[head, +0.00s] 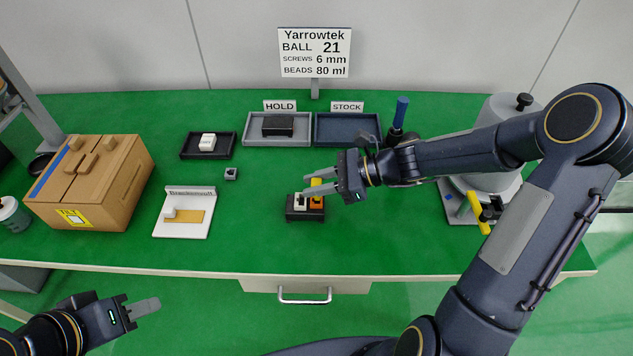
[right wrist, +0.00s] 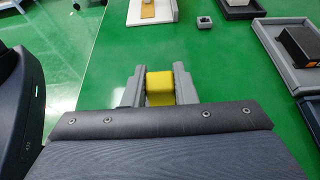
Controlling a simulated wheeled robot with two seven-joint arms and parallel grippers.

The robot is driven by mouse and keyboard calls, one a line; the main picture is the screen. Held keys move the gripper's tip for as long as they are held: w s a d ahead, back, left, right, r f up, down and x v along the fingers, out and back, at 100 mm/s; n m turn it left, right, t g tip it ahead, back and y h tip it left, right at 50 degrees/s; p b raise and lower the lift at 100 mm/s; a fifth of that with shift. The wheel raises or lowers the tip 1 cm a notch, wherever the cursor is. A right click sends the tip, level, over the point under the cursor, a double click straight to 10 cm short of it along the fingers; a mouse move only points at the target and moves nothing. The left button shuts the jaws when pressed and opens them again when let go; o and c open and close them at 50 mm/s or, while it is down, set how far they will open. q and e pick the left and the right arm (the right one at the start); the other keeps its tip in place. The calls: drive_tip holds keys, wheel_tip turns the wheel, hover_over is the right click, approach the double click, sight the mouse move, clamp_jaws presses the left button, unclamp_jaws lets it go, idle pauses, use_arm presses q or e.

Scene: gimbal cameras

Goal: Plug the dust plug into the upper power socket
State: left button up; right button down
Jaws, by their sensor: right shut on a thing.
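A yellow block (head: 317,182), which I take for the dust plug, is between the fingers of my right gripper (head: 308,185). The right wrist view shows this yellow block (right wrist: 160,88) gripped between two grey fingers. Below it on the green table is a black base (head: 304,216) carrying a white block (head: 300,203) with a dark mark and an orange block (head: 317,203). The gripper partly covers this base, and I cannot tell whether the yellow block touches it. I cannot make out which part is the upper power socket. My left gripper (head: 143,308) is empty, off the table's front edge.
A small grey open cube (head: 231,174) and a white board (head: 182,229) are to the left. Behind are a black tray (head: 187,154), the HOLD tray (head: 251,139) and the STOCK tray (head: 347,139). A brown box (head: 110,205) stands at left.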

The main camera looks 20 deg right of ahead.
drive_tip(key=shift+f+b, duration=0.85)
drive_tip(key=shift+f, duration=0.45)
drive_tip(key=c, duration=1.1)
unclamp_jaws()
drive_tip(key=v, duration=0.7)
drive_tip(key=shift+d+r, duration=0.15)
drive_tip(key=shift+d, duration=0.2)
drive_tip(key=shift+s, duration=0.15)
